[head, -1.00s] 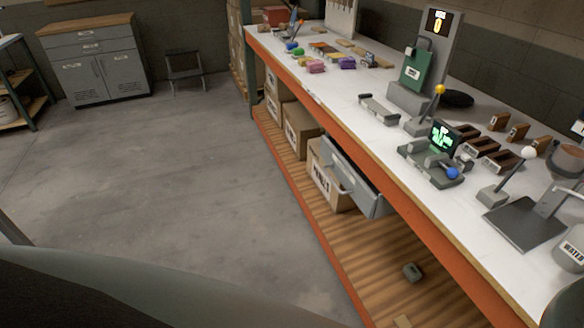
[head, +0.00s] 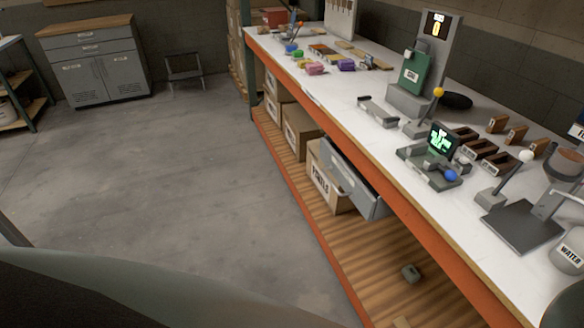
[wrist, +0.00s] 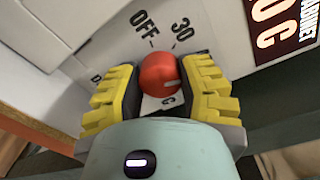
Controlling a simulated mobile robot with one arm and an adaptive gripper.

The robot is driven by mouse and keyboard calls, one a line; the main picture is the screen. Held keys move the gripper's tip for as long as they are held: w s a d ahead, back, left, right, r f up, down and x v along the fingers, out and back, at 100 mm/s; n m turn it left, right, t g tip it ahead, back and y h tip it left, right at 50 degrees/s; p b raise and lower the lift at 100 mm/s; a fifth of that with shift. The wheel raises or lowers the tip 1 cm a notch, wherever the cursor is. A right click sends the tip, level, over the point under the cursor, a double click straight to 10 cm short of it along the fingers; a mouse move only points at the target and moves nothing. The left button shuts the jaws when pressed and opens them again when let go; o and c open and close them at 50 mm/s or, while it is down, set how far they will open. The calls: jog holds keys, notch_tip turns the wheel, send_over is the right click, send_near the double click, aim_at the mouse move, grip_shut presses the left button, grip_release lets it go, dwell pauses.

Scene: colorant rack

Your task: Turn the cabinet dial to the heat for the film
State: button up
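In the wrist view, the red round cabinet dial (wrist: 160,74) sits on a pale panel. It has a light pointer line towards its right side. Printed on the panel are OFF (wrist: 146,32) at upper left of the dial and 30 (wrist: 182,31) at upper right. Other lettering beside and below the dial is partly hidden by my fingers. My gripper (wrist: 159,80), with yellow and black fingers, has one finger on each side of the dial, and they appear closed on it. The cabinet display (wrist: 275,30) shows 0 C, partly cut off. The dial and gripper are not seen in the head view.
In the head view, a long white-topped bench (head: 330,70) with an orange edge carries several tools and fixtures. Boxes (head: 325,185) stand on its lower shelf. A grey cabinet (head: 95,65) and a stool (head: 184,70) stand at the back left. The grey floor between is clear.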

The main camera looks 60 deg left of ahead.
jog(key=shift+o, duration=1.2)
jog(key=v, duration=1.2)
jog(key=shift+f, duration=0.1)
